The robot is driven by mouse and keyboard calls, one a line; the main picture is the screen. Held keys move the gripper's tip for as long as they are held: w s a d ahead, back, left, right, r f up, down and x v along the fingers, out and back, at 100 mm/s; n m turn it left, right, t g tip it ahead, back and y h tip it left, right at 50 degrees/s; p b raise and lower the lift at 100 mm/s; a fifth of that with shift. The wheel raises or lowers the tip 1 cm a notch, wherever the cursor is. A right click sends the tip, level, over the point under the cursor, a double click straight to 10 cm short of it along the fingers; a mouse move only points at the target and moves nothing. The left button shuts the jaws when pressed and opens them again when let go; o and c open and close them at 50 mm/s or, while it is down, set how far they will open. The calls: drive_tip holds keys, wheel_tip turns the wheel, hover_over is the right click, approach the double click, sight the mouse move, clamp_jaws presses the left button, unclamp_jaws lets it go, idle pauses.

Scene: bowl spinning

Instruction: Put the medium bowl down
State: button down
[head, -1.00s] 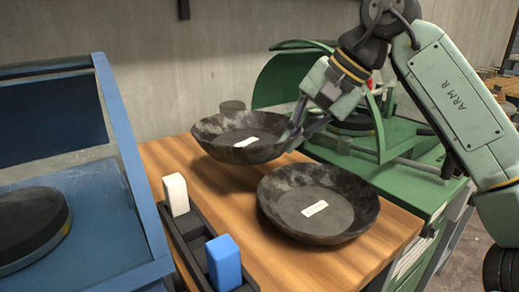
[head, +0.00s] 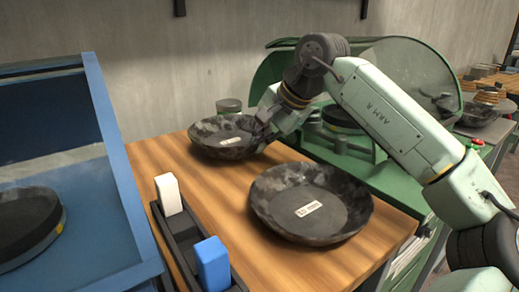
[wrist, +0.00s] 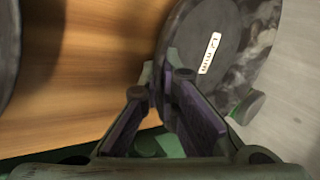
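The medium bowl is probably the dark mottled bowl (head: 222,130) with a white label, at the back left of the wooden table. My gripper (head: 262,130) is at its right rim. In the wrist view the bowl (wrist: 255,30) is at upper right, and my gripper's fingertips (wrist: 160,75) are close together, one on each side of its rim. The bowl looks nearly level, on or just above the wood; I cannot tell which. A second, similar labelled bowl (head: 280,205) rests in front of it on the table.
The wooden table (head: 170,155) has free wood left of the bowls. A dark tray (head: 185,235) holds a white block (head: 168,193) and a blue block (head: 213,263). A grey cup (head: 229,105) stands behind the held bowl. A blue machine (head: 110,160) is left, a green machine (head: 375,175) right.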

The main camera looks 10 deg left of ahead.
drive_tip(key=shift+f, duration=0.75)
drive_tip(key=shift+f, duration=0.1)
drive_tip(key=c, duration=1.8)
unclamp_jaws()
drive_tip(key=shift+r, duration=0.25)
drive_tip(key=v, duration=1.2)
drive_tip(key=shift+p, duration=0.3)
drive_tip(key=shift+w+f, duration=0.1)
drive_tip(key=shift+f, duration=0.05)
